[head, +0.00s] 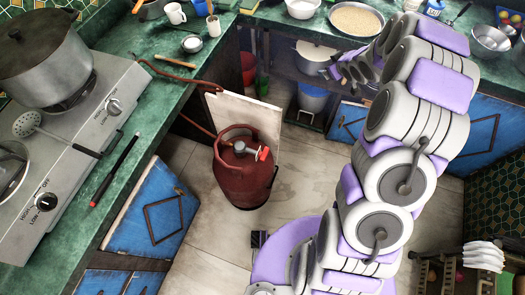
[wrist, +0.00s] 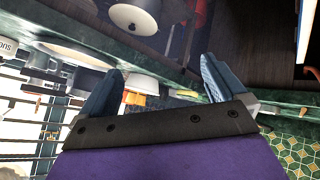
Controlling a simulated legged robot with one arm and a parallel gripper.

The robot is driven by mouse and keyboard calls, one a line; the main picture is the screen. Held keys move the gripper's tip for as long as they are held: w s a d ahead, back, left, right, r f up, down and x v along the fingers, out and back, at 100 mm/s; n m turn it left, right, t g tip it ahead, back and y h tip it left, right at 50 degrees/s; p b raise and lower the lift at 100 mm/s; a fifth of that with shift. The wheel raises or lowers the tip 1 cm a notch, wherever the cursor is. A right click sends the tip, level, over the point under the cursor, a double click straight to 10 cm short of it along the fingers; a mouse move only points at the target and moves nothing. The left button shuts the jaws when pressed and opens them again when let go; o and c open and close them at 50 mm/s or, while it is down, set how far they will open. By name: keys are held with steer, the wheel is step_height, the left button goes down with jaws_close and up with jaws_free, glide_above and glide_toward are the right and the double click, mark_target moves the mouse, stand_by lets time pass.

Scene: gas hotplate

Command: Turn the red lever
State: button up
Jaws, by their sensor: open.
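The red lever (head: 263,154) sits on the grey regulator (head: 242,148) on top of a dark red gas cylinder (head: 243,180), which stands on the tiled floor. The lever shows as a small red and white piece on the regulator's right side. My gripper (wrist: 162,67) is open, with its two blue-grey fingers wide apart and nothing held between them. In the head view my gripper (head: 343,74) is up and to the right of the lever, well apart from it. The lever cannot be made out in the wrist view.
A red hose (head: 180,80) runs from the counter to the cylinder. A pale board (head: 265,119) stands just behind the cylinder. The gas hotplate (head: 75,155) with a large pot (head: 45,60) is at left. Blue cabinets (head: 155,212) flank the floor, which is clear in front of the cylinder.

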steer(key=w+a+f+n+y, duration=0.2)
steer(key=a+f+y, duration=0.15)
steer(key=f, duration=0.45)
steer(key=n+g+y, duration=0.3)
steer(key=n+y, duration=0.1)
steer(key=y, duration=0.9)
glide_toward(265, 154)
steer(key=shift+h, duration=0.35)
steer(key=x, duration=1.2)
steer(key=shift+w+a+r+b, duration=0.1)
steer(key=shift+a+r+b, duration=0.05)
steer(key=shift+a+b, duration=0.15)
steer(key=shift+d, duration=0.15)
steer(key=shift+d+r, duration=0.1)
steer(key=shift+c, duration=0.3)
